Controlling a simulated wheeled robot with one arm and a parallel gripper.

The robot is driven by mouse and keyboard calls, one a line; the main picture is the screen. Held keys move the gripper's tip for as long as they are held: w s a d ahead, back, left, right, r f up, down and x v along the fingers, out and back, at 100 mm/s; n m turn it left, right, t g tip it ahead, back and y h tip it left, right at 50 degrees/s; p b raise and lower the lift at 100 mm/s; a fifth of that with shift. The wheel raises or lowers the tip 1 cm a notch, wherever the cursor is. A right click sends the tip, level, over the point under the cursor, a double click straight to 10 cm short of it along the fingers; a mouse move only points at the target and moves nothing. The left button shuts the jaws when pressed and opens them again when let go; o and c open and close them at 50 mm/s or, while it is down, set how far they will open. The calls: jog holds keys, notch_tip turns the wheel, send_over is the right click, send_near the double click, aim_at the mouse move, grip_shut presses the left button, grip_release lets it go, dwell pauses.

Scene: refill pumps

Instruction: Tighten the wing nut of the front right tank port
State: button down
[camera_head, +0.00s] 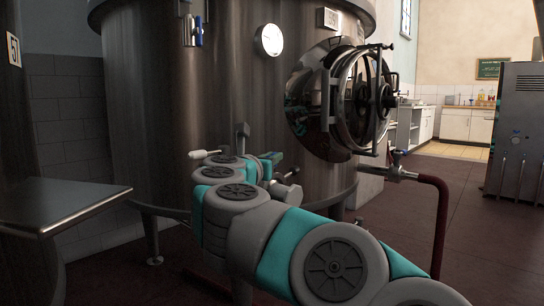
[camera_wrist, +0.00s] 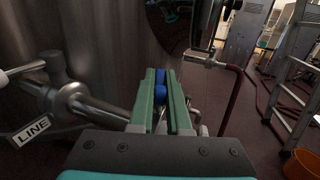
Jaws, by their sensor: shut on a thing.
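The big steel tank (camera_head: 165,100) fills the middle of the head view. In the wrist view, my gripper (camera_wrist: 161,78) has its green fingers closed around a small blue piece (camera_wrist: 161,90), close to the tank wall. I cannot tell whether this piece is the wing nut, as the fingers cover much of it. A steel pipe fitting (camera_wrist: 85,100) runs in from the left to beside the fingers, with a tag reading LINE (camera_wrist: 31,130) below it. In the head view, my gripper (camera_head: 279,163) is low in front of the tank, partly hidden by my arm.
A round door (camera_head: 365,95) juts from the tank's right. A pipe with a dark red hose (camera_head: 440,225) stands right of my arm. A white-tipped handle (camera_head: 205,154) sticks out left. A metal table (camera_head: 60,205) is at left. The wrist view shows a ladder (camera_wrist: 300,80) and orange bucket (camera_wrist: 300,163).

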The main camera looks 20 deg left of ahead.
jog(key=shift+a+m+h, duration=0.1)
jog(key=shift+m+h, duration=0.4)
jog(key=shift+h, duration=0.3)
jog(key=shift+m+h, duration=0.3)
jog(key=shift+h, duration=0.1)
jog(key=shift+r, duration=0.1)
jog(key=c, duration=0.9)
grip_release()
jog(key=s, duration=0.5)
jog(key=s+a, duration=0.1)
jog(key=s, duration=0.1)
jog(key=shift+s+a+p, duration=0.1)
jog(key=shift+s+p, duration=0.2)
jog(key=shift+p, duration=0.05)
